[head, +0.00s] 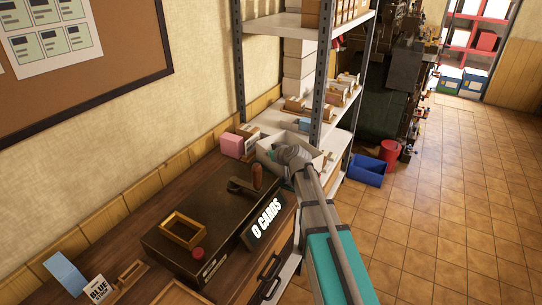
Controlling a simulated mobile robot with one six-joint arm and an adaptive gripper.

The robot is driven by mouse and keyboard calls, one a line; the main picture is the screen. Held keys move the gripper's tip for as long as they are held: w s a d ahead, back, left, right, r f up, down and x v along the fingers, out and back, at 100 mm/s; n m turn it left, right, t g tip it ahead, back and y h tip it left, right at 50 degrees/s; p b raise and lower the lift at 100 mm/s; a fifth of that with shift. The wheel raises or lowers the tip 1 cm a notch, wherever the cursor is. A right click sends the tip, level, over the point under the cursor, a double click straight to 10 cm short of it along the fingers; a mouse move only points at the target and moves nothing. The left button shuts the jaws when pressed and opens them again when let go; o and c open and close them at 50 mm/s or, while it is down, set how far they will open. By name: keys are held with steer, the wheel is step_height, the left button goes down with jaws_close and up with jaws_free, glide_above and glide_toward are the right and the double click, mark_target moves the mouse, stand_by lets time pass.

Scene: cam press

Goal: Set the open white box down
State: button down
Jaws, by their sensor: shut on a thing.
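The open white box (316,157) is at the far end of the wooden counter, in front of the metal shelf unit. My gripper (291,155) is at the box's near side, and my arm reaches up to it from the lower right. My gripper is shut on the box; the fingertips are mostly hidden by my wrist and the box wall. I cannot tell whether the box's underside touches a surface.
A dark press (208,215) with a lever, a gold frame and a "0 CARDS" sign stands on the counter (115,236). A pink block (232,145) sits left of the box. The shelf unit (318,85) holds small boxes. A blue bin (367,170) is on the floor.

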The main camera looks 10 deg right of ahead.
steer(key=c, duration=0.8)
jaws_free()
steer(key=p+v, duration=0.5)
steer(key=v, duration=0.7)
